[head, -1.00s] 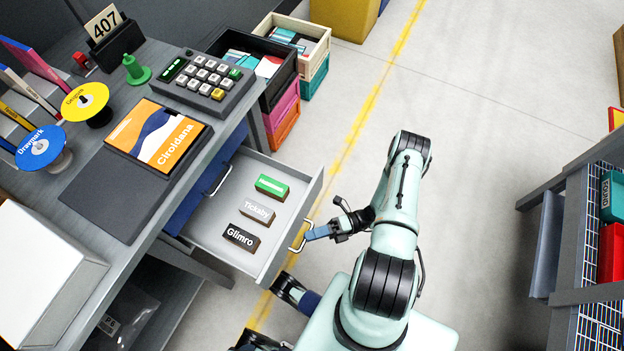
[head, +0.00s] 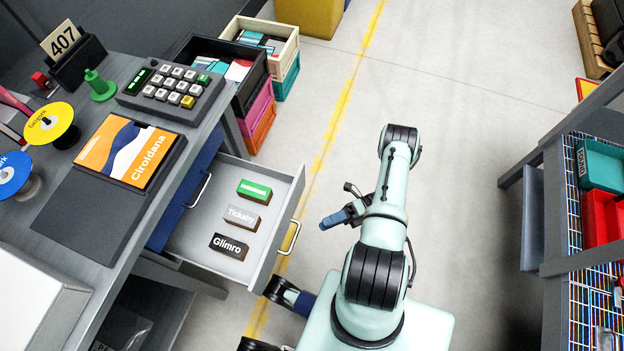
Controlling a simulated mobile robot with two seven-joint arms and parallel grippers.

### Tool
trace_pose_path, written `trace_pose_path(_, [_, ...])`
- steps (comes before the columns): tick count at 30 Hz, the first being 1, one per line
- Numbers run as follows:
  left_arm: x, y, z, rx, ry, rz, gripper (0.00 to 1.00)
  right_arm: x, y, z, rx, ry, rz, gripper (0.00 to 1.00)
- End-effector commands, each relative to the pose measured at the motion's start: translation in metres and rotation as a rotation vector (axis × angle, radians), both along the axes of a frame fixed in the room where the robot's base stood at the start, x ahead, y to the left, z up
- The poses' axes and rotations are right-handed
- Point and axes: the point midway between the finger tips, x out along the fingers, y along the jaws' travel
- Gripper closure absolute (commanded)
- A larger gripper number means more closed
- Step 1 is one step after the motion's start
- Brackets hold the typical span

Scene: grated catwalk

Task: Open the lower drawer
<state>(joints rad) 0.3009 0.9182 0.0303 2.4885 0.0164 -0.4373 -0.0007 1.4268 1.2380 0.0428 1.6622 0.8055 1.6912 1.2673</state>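The lower drawer (head: 286,222) is pulled out from under the desk, with its grey inside exposed. Its bar handle (head: 291,237) is on the front face. Above it, the blue upper drawer (head: 186,200) is shut, with its own handle (head: 199,190). My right gripper (head: 336,218), with blue fingers, is to the right of the lower drawer's handle and apart from it. It holds nothing I can see. From this angle the fingers overlap, so their opening is unclear. My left gripper is not visible.
In the open drawer lie a green block (head: 254,191), a grey block (head: 242,218) and a black block (head: 229,246). Stacked crates (head: 259,118) stand beyond the desk (head: 110,262). A rack (head: 552,205) stands at right. The floor between is clear.

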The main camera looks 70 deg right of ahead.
Motion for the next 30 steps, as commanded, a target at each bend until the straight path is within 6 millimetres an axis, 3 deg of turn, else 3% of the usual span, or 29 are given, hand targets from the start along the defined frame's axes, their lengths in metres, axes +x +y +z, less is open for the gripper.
trace_pose_path(3, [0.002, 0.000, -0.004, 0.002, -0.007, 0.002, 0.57, -0.013, -0.016, -0.004, -0.001, 0.000, 0.000, 0.62])
trace_pose_path(9, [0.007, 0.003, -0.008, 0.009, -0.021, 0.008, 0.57, -0.024, -0.028, -0.005, 0.001, 0.001, 0.000, 0.62])
trace_pose_path(30, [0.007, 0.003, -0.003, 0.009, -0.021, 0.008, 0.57, -0.025, -0.029, 0.000, 0.001, -0.002, 0.000, 0.62])
